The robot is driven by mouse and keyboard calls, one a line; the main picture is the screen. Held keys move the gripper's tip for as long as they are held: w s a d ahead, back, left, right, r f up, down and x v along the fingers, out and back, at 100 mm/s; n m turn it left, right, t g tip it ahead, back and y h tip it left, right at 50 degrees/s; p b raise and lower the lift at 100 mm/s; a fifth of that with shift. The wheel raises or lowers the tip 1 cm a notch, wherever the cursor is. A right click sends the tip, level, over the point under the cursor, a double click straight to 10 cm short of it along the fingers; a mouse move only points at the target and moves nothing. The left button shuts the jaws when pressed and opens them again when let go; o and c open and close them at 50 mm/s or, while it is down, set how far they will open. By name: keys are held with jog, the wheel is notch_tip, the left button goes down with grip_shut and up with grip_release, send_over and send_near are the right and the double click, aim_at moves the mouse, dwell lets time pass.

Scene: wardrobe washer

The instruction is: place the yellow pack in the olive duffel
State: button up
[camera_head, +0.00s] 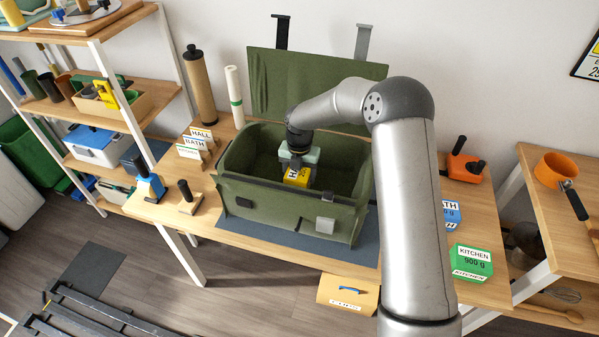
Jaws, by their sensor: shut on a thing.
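The olive duffel (285,211) stands open on a table, its lid (345,88) raised at the back. My gripper (298,165) points down into the duffel's opening. It is shut on the yellow pack (298,177), which has a white label with black letters, partly hidden. The pack is inside the outline of the opening, near the middle. I cannot tell whether it touches the duffel's floor. My arm hides part of the duffel's right side and the lid.
A blue pack (447,213) and a green pack (471,262) lie right of the duffel, beside my arm. Label blocks (195,143), a blue-and-black item (149,180) and a brown cylinder (199,88) stand to its left. A white roll (235,96) stands behind.

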jog(key=shift+f, duration=0.1)
jog(key=o, duration=0.7)
jog(key=shift+f, duration=0.1)
jog(key=o, duration=0.4)
